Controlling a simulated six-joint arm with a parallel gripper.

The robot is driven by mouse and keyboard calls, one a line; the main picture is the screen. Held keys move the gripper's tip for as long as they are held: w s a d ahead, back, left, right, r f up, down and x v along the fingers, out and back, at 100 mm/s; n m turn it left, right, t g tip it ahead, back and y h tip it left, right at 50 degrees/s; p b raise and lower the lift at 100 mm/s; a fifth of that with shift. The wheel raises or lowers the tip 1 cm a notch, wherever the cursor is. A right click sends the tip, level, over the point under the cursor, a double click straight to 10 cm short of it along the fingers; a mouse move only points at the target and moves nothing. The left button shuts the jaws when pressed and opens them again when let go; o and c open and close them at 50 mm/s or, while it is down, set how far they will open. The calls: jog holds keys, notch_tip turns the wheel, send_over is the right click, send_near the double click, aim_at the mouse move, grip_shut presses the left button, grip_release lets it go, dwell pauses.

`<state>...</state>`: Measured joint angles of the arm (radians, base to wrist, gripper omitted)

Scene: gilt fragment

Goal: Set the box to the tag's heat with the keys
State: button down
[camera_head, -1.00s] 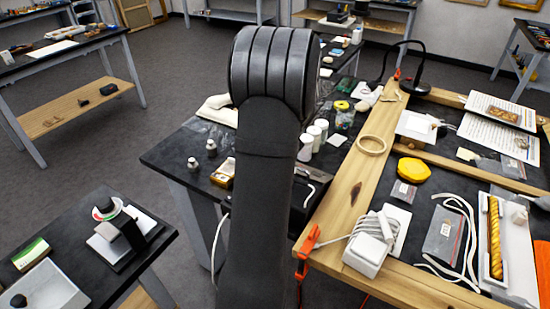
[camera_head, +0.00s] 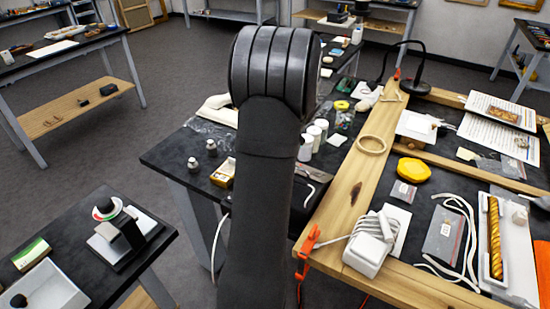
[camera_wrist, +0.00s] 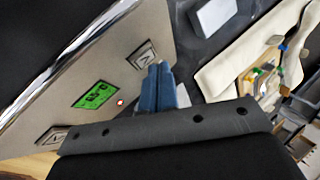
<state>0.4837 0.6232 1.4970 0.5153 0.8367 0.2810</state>
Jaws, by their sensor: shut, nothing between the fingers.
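The box (camera_wrist: 90,78) shows in the wrist view as a pale metal panel with a shiny edge. It carries a lit green display (camera_wrist: 97,95), a red light and two square keys, an upper key (camera_wrist: 142,55) and a lower key (camera_wrist: 53,135). The display's digits are sideways and too small to read surely. My gripper (camera_wrist: 160,68) is shut and empty, its blue fingertips right beside the upper key; I cannot tell whether they touch it. In the head view my arm hides the gripper and most of the box's area. I cannot make out which item is the tag.
White jars (camera_head: 314,138) stand near my arm. A small stand (camera_head: 120,240) is on the left table.

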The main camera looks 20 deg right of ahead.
jog(key=shift+s+a+f, duration=0.25)
jog(key=shift+f, duration=0.25)
dwell(0.8)
jog(key=shift+r, duration=0.1)
jog(key=shift+w+d+r, duration=0.35)
jog(key=shift+r, duration=0.3)
jog(key=shift+w+d+r, duration=0.3)
jog(key=shift+r, duration=0.4)
jog(key=shift+w+d+r, duration=0.35)
jog(key=shift+r, duration=0.35)
jog(key=shift+w+d+r, duration=0.3)
jog(key=shift+r, duration=0.4)
